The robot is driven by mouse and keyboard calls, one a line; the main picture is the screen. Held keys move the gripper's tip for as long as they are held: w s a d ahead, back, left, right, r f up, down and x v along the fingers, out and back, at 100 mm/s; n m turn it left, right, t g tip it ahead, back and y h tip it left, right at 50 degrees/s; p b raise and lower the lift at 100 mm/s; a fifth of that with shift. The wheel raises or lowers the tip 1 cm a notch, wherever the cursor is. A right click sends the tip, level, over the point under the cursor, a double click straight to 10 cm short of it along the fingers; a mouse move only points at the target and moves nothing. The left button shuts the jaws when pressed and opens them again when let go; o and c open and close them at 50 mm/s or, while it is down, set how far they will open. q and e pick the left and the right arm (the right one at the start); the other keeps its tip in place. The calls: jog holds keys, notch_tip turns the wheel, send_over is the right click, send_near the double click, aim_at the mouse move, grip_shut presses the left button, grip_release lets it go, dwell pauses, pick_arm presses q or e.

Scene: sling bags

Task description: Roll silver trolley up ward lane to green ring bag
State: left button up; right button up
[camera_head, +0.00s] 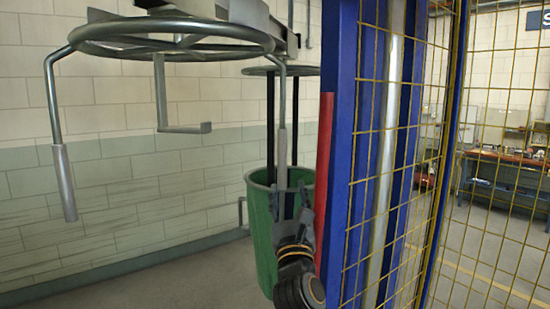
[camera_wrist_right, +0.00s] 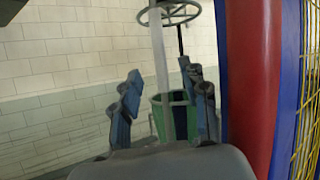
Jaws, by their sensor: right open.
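The silver trolley (camera_head: 170,36) fills the upper left of the head view as a round metal ring with bent bars hanging from it. One bar ends in a grey grip (camera_head: 63,182) at the left; another bar (camera_head: 282,105) comes down at the right. The green ring bag (camera_head: 262,232) stands behind it under a dark ring (camera_head: 281,71); the bag also shows in the right wrist view (camera_wrist_right: 180,120). My right gripper (camera_head: 292,200) is open, in front of the bag. In the wrist view, a pale bar (camera_wrist_right: 158,55) runs down between its fingers; contact is unclear. My left gripper is out of view.
A blue post (camera_head: 342,150) with a red strip (camera_head: 325,145) stands close to the right of my right gripper. Yellow mesh (camera_head: 400,190) continues rightward, with a workbench (camera_head: 505,175) beyond. A tiled wall (camera_head: 110,140) runs along the left. Floor (camera_head: 180,280) is clear at lower left.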

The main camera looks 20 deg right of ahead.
aim_at(283, 156)
jog(key=shift+m+g, duration=0.3)
jog(key=shift+m, duration=0.6)
jog(key=p+x, duration=0.1)
jog(key=x, duration=0.3)
jog(key=p+x, duration=0.2)
jog(key=x, duration=0.2)
jog(key=p+x, duration=0.1)
jog(key=x, duration=0.4)
jog(key=shift+a+r+p, duration=0.25)
jog(key=shift+r+p, duration=0.05)
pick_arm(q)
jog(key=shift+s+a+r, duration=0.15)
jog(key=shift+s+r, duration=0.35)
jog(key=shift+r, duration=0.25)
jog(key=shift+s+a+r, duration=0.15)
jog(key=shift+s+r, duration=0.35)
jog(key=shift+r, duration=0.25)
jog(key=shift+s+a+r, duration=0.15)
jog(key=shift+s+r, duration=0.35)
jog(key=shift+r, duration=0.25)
pick_arm(e)
jog(key=shift+x, duration=0.8)
jog(key=shift+f, duration=0.1)
grip_shut()
